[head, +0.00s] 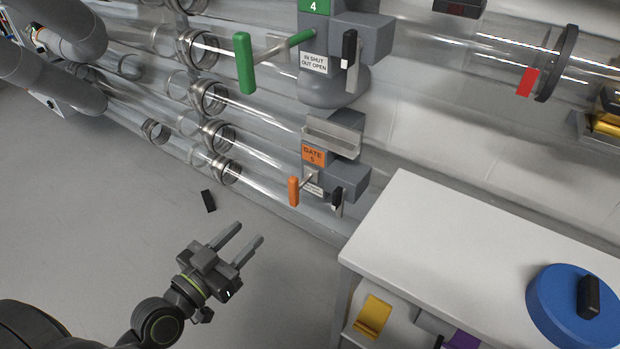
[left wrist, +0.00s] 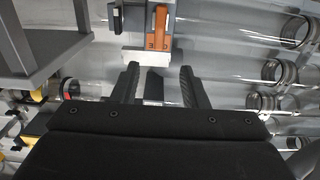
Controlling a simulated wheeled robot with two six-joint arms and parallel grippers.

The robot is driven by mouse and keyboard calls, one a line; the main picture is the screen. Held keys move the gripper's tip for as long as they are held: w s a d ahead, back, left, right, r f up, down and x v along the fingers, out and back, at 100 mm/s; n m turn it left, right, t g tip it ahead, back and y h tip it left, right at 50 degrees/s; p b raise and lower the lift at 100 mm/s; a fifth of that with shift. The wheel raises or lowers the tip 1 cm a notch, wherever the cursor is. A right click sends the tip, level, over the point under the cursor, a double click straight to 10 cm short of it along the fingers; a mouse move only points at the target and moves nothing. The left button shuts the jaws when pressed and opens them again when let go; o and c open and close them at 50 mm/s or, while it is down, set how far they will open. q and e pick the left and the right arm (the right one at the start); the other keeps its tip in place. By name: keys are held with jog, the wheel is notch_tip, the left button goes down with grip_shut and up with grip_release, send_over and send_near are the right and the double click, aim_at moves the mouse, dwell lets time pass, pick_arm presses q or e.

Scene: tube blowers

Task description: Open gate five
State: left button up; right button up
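Gate five is a grey valve housing on the lowest clear tube, with an orange "GATE 5" label (head: 313,154). An orange handle (head: 293,191) sticks out to its left on a thin rod, and a black lever (head: 338,202) hangs at its right. My left gripper (head: 250,234) is open and empty, below and left of the orange handle and apart from it. In the left wrist view, its two fingers (left wrist: 160,75) are spread, with an orange part of the gate (left wrist: 160,25) beyond them. My right gripper is not in view.
Gate four, with a green handle (head: 244,63), is above gate five. A white table (head: 440,225) stands close at the right, with a blue round lid (head: 575,305) on it. A small black piece (head: 208,201) shows against the grey floor. Open floor lies at the left.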

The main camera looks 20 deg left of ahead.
aim_at(291, 191)
pick_arm(q)
jog(key=p+x, duration=0.1)
jog(key=x, duration=1.5)
jog(key=shift+w+d, duration=0.25)
jog(key=shift+w, duration=0.05)
grip_shut()
